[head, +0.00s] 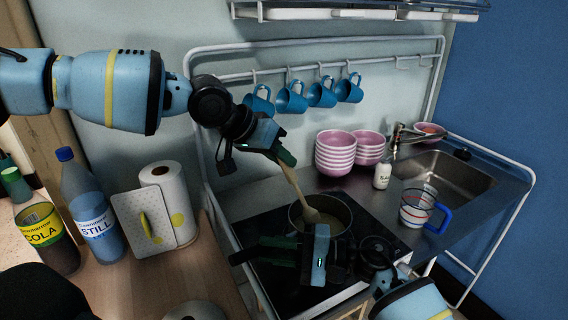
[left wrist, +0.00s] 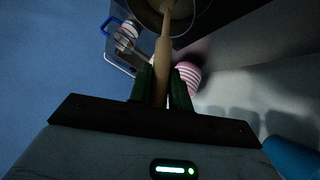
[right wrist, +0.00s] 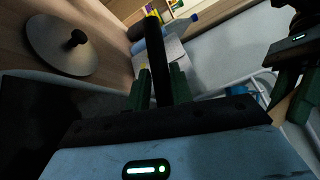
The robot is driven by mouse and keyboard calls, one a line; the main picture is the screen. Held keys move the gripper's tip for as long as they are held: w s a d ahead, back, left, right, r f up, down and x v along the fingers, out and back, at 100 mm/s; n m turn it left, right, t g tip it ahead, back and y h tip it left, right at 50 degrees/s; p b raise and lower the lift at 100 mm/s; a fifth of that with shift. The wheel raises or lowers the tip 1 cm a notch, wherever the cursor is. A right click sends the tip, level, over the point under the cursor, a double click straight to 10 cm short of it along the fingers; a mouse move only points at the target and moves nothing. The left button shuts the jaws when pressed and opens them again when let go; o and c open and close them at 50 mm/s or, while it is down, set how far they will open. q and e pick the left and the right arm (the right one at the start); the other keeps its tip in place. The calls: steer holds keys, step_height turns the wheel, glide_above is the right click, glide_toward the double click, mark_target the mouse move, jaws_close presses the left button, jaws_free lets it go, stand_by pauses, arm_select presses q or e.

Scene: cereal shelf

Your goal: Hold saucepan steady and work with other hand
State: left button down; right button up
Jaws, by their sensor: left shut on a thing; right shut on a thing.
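A saucepan (head: 338,207) sits on the black cooktop (head: 262,231). A wooden spoon (head: 293,183) slants down into it, with its bowl end inside the pan. My left gripper (head: 280,157) is above the pan, shut on the spoon's upper handle; in the left wrist view the spoon (left wrist: 161,72) runs between the fingers toward the pan (left wrist: 146,12). My right gripper (head: 262,250) is low in front of the pan. In the right wrist view its fingers are shut on a long black bar, apparently the saucepan handle (right wrist: 156,55). My right gripper hides the pan's near side.
Pink bowls (head: 335,155), a soap bottle (head: 382,176), a measuring cup (head: 411,210) and a sink (head: 447,182) are right. Blue mugs (head: 291,98) hang behind.

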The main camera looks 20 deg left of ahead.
arm_select(q)
steer(key=shift+s+a+r, duration=0.15)
steer(key=shift+a+r, duration=0.15)
steer(key=shift+r, duration=0.5)
steer(key=shift+s+a+r, duration=0.1)
steer(key=shift+a+r, duration=0.25)
steer(key=shift+r, duration=0.5)
steer(key=shift+s+a+r, duration=0.15)
steer(key=shift+a+r, duration=0.15)
steer(key=shift+r, duration=0.5)
steer(key=shift+r, duration=0.1)
steer(key=shift+r, duration=2.4)
arm_select(e)
steer(key=o, duration=1)
